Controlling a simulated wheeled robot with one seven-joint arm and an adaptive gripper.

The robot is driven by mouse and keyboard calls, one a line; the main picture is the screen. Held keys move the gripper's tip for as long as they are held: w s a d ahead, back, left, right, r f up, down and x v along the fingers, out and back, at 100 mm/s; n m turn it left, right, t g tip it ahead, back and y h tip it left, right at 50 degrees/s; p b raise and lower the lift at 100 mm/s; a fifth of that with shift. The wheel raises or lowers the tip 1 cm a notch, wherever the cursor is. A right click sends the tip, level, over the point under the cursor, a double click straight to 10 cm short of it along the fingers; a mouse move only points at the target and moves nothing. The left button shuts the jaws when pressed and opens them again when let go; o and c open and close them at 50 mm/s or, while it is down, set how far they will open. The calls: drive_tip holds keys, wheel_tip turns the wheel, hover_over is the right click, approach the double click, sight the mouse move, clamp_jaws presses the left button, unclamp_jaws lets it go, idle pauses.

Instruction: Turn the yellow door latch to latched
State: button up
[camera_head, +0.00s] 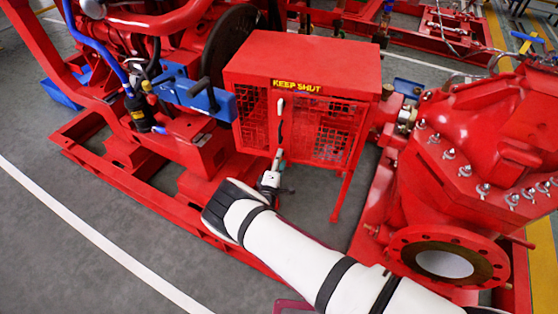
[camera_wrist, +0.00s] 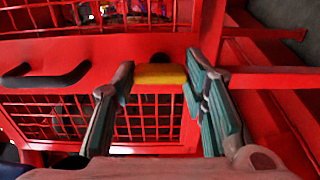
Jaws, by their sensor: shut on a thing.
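The yellow door latch (camera_wrist: 160,75) sits on the red frame band between two mesh panels in the wrist view. It appears as a short bar, roughly in line with the dark door handle (camera_wrist: 45,76). My gripper (camera_wrist: 159,84) is shut on it, one finger at its left end and one at its right. The fingers partly hide its ends. In the head view my gripper (camera_head: 278,163) is at the lower front of the red cabinet (camera_head: 300,62), below the handle (camera_head: 281,122). I cannot make out the latch there.
A "KEEP SHUT" label (camera_head: 297,86) is on the cabinet front. A blue bracket (camera_head: 195,92) and engine parts stand left of the cabinet. A large red pump casing (camera_head: 465,165) with a flange stands close on the right. Red base rails lie below; grey floor is open at lower left.

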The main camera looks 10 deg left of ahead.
drive_tip(key=o, duration=1.2)
drive_tip(key=shift+c, duration=0.2)
drive_tip(key=s+a, duration=0.1)
drive_tip(key=s, duration=1.1)
drive_tip(key=shift+a, duration=0.2)
